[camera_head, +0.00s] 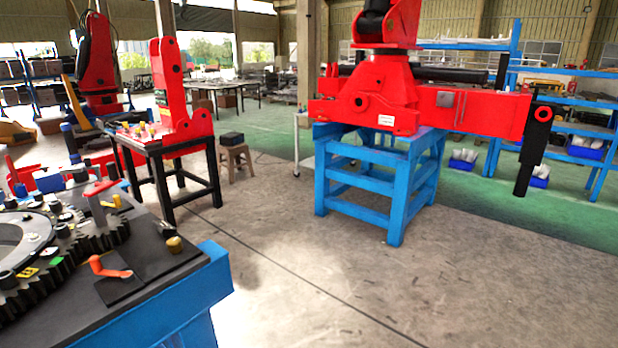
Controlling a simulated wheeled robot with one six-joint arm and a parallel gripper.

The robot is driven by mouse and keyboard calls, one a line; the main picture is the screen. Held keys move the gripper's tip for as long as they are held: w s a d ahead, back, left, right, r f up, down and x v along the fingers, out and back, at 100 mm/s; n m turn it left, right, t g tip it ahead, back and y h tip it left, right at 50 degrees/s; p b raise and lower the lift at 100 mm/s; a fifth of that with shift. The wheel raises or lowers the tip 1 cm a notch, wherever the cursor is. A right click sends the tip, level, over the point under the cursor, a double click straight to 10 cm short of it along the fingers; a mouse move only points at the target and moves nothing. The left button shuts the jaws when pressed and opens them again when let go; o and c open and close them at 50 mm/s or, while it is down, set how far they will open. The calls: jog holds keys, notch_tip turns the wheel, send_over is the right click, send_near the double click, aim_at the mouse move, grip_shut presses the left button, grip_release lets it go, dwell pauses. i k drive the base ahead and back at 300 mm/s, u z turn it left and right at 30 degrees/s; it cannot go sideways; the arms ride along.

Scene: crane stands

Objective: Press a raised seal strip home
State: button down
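I cannot make out a seal strip for certain in the head view. The nearest surface is a dark work table (165,262) on a blue frame at the lower left, holding a large toothed gear ring (95,238). A small orange bent piece (108,268) lies on a flat black plate (122,288) near the table's front. A red-topped grey post (97,207) stands by the ring. My gripper is not in this view.
A red crane base (380,95) sits on a blue stand (395,187) at centre right. A black table (172,150) with a red bracket (168,85) stands behind the gear table. A wooden stool (235,156) holds a dark box. The concrete floor (350,275) in front is clear.

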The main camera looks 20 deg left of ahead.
aim_at(24, 264)
jog(key=i, duration=2.7)
jog(key=u, duration=3.75)
jog(key=i, duration=1)
jog(key=z, duration=0.05)
